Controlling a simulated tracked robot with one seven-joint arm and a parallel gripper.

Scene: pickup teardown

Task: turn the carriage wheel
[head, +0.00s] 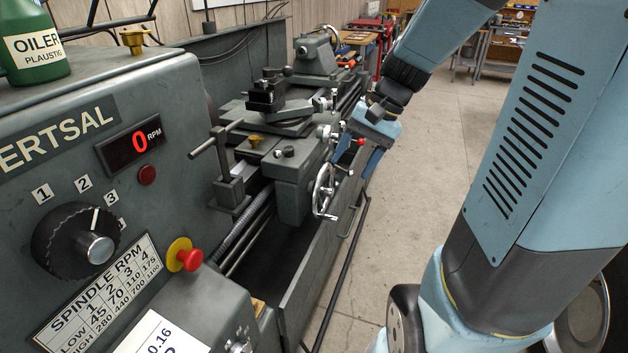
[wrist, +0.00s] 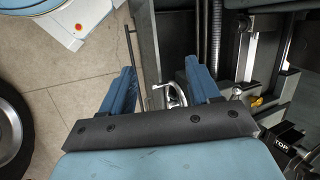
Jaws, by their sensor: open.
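The carriage wheel (head: 323,189) is a bright metal handwheel on the front of the grey lathe carriage (head: 293,185). In the head view it stands below and to the left of my gripper (head: 368,150). In the wrist view, part of the wheel (wrist: 174,95) shows between the two blue fingers of my gripper (wrist: 160,68), closer to the right finger. The fingers are spread wide with nothing held. The palm edge hides part of the wheel. I cannot tell whether a finger touches it.
The lathe headstock (head: 130,150) fills the left, with a speed knob (head: 75,240), a red stop button (head: 190,260) and a display reading 0. A long bar (head: 345,260) runs along the lathe front.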

